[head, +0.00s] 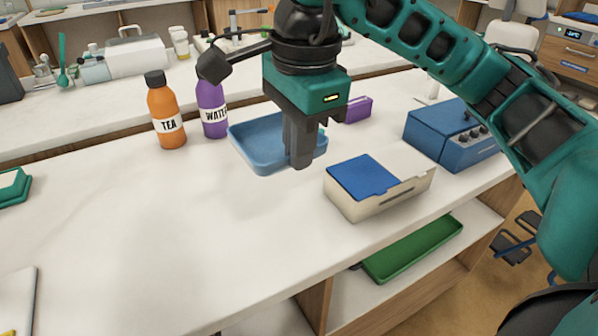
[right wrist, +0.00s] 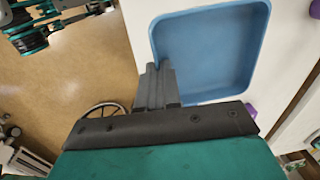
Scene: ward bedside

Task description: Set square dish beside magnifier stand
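The square dish (head: 247,149) is a shallow blue tray on the white counter in the head view. It also fills much of the right wrist view (right wrist: 205,50). My right gripper (head: 298,160) points down at the near wall of the dish. Its fingers (right wrist: 157,68) are close together, one on each side of that wall, and look shut on it. They hide part of the wall, and whether the dish is lifted cannot be told. I cannot make out the magnifier stand for certain. My left gripper is not in view.
A cream box with a blue top (head: 376,190) and a blue device (head: 450,138) are to the right.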

